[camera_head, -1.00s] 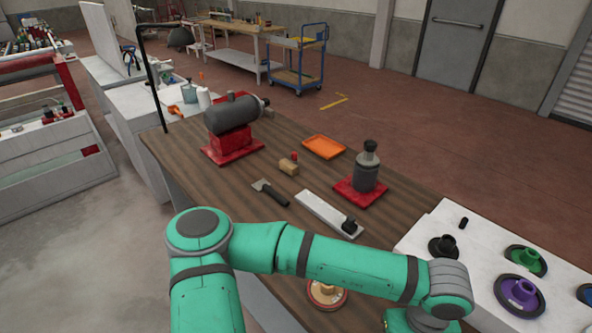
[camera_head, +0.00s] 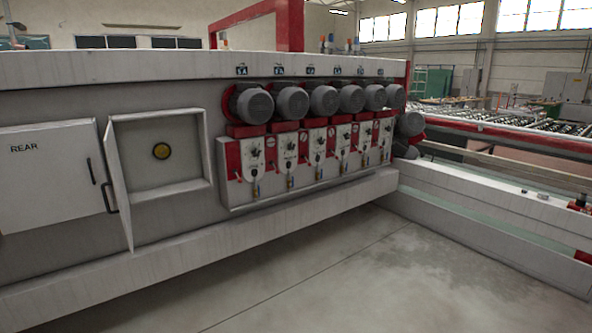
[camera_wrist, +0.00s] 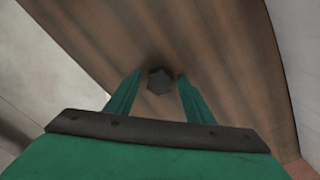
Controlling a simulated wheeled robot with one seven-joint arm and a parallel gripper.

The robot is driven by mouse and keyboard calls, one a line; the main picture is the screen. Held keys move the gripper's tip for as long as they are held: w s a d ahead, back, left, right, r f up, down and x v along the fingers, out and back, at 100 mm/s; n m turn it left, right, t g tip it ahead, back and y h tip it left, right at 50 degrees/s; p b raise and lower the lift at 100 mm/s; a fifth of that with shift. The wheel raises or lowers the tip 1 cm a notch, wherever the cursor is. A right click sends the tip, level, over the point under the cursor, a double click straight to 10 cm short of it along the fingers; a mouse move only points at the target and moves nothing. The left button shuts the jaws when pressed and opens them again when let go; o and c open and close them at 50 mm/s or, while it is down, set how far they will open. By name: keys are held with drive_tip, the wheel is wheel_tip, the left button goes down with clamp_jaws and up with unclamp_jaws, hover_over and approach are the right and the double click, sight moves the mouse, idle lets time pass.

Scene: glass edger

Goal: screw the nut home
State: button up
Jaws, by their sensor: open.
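In the wrist view my gripper (camera_wrist: 159,76) is open, its two green fingers reaching toward a brown wooden surface. A small dark six-sided piece (camera_wrist: 160,82), which looks like the nut, shows between the fingertips. A narrow gap shows on each side of it. I cannot tell how far below the tips it lies, or whether it sits on anything. My gripper is not in the head view, and I cannot make out a nut there.
The head view shows a long grey machine with several motors (camera_head: 291,103) above red and white panels. A closed "REAR" cover (camera_head: 50,180) is at left. The floor (camera_head: 330,270) in front is clear.

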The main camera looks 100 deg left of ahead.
drive_tip(key=c, duration=1)
drive_tip(key=shift+r, duration=3.5)
drive_tip(key=shift+c, duration=0.2)
